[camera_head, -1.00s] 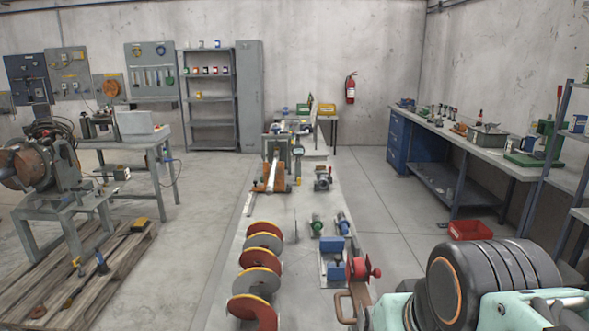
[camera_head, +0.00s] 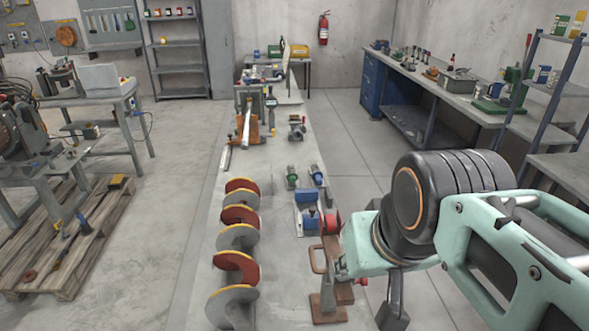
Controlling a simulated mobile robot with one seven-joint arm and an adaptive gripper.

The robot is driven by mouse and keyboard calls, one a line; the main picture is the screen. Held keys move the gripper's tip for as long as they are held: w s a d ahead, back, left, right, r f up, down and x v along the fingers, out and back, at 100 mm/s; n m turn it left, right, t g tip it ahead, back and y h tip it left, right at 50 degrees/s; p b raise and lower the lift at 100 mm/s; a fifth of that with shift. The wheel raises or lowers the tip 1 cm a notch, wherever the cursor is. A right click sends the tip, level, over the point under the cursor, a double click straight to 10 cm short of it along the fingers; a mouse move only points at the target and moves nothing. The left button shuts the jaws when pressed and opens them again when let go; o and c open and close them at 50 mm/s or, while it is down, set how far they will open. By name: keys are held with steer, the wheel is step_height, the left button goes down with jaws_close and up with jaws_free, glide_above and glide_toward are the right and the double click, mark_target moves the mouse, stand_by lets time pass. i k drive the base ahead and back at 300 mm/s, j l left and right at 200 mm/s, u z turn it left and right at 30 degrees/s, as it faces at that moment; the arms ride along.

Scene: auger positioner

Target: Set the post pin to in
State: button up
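A brown post on a flat foot plate (camera_head: 328,308) stands at the near right end of the long bench, with a looped brown handle (camera_head: 318,260) on its left side. A red round knob (camera_head: 331,223) shows at the top of the post, and a small red tip shows lower on its right. I cannot tell which of these is the post pin, or whether it is in or out. My mint-green arm covers the post's right side. A dark grey part, seemingly my gripper (camera_head: 393,308), hangs just right of the post; its fingers are not clear.
Auger discs (camera_head: 237,237) in red and grey run along the near left of the bench. A blue block fixture (camera_head: 307,217) and green and blue cylinders lie behind the post. A pallet (camera_head: 60,250) with tools lies on the left floor.

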mark_target(363, 282)
steer(key=k+l+u, duration=0.1)
steer(key=l, duration=0.25)
steer(key=k+l+u, duration=0.15)
steer(key=l, duration=0.2)
steer(key=k+l+u, duration=0.1)
steer(key=l, duration=0.2)
steer(key=k+l+u, duration=0.15)
steer(key=l, duration=0.2)
